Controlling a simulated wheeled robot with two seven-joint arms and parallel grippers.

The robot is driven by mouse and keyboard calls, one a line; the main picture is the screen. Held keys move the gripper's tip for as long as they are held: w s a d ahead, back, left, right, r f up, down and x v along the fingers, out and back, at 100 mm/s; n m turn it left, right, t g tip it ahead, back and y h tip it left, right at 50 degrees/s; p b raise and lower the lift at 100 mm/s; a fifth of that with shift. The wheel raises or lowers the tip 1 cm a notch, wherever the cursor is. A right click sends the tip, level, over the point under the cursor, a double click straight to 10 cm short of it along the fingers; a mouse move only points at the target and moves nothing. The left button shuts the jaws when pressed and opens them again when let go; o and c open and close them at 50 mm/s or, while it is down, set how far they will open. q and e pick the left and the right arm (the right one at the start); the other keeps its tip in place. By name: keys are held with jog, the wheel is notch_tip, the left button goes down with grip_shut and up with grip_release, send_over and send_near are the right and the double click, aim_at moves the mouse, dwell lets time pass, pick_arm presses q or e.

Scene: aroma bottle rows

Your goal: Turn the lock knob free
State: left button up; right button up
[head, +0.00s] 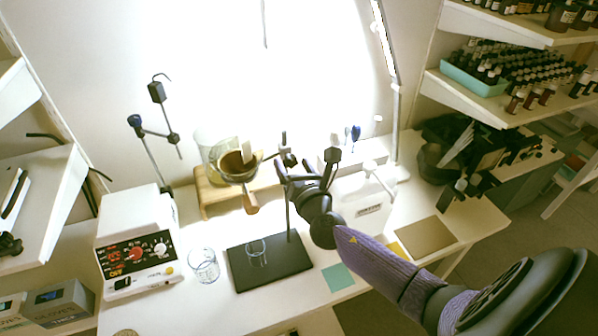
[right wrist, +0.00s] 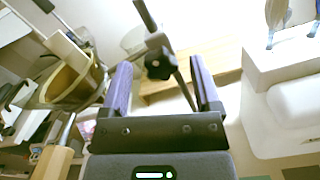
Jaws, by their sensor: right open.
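The lock knob (right wrist: 159,65) is a black star-shaped knob on a clamp at a thin metal rod (right wrist: 180,88), seen in the right wrist view. My right gripper (right wrist: 160,72) is open, with one purple finger on each side of the knob in that picture. I see no contact between fingers and knob, and cannot tell the depth between them. In the head view my right gripper (head: 306,170) is at the upper part of the stand, whose black base plate (head: 300,268) lies on the table. The knob is too small and crowded to make out there. My left gripper is out of view.
A glass vessel with a brown filter (head: 232,163) and wooden handle (head: 250,206) is left of my gripper. A small glass (head: 257,252) stands on the base plate, a beaker (head: 204,268) beside it. A white instrument (head: 137,246) stands left. Bottle shelves (head: 478,107) are at right.

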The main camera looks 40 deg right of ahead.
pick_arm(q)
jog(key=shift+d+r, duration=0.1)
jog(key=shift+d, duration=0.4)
pick_arm(e)
jog(key=v, duration=0.8)
jog(key=shift+s, duration=0.35)
jog(key=shift+a, duration=0.1)
